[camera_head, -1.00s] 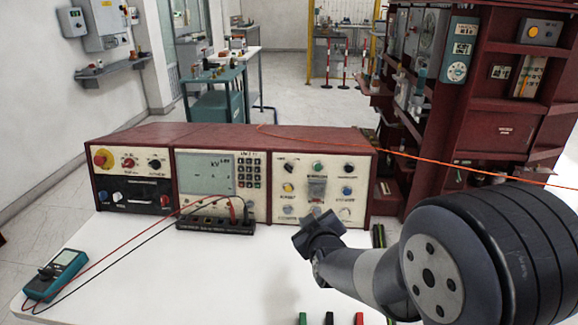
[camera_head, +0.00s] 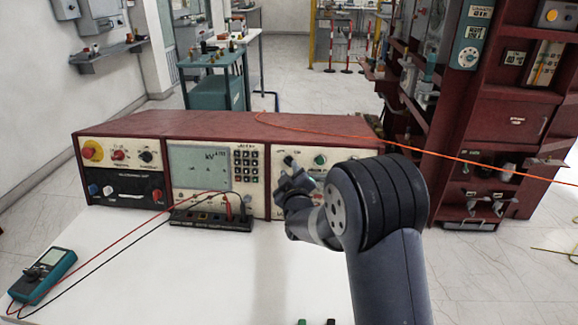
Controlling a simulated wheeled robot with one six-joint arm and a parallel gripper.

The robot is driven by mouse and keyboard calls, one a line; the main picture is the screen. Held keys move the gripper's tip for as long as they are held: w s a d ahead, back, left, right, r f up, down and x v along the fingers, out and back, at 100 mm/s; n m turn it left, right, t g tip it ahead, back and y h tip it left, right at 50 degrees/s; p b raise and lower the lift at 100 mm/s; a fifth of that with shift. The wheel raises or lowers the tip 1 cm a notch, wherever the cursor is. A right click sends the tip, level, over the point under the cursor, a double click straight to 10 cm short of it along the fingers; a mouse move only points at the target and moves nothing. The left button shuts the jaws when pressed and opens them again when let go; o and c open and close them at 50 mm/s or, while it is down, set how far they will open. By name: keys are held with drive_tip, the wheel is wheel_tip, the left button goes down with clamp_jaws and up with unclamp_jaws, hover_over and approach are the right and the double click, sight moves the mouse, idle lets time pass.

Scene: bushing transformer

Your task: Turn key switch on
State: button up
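The red control console (camera_head: 215,122) stands on the white table with three cream front panels. Several small switches and buttons sit on its right panel (camera_head: 281,157), including a dark knob (camera_head: 289,161) at the upper left and a green button (camera_head: 320,160). I cannot tell for certain which control is the key switch. My gripper (camera_head: 290,182) is in front of the right panel, just below the dark knob, and hides much of the panel's lower part. Its fingers are too small and dark to tell open from shut, and contact with the panel cannot be made out.
The left panel carries a red-and-yellow emergency button (camera_head: 92,151). A black terminal box (camera_head: 205,220) with red and black leads stands before the middle panel. A teal multimeter (camera_head: 43,271) lies at the left. A red cabinet (camera_head: 508,125) stands at the right.

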sight(288, 163)
drive_tip(key=shift+w+a, duration=0.25)
drive_tip(key=shift+w, duration=1)
drive_tip(key=shift+c, duration=0.6)
clamp_jaws()
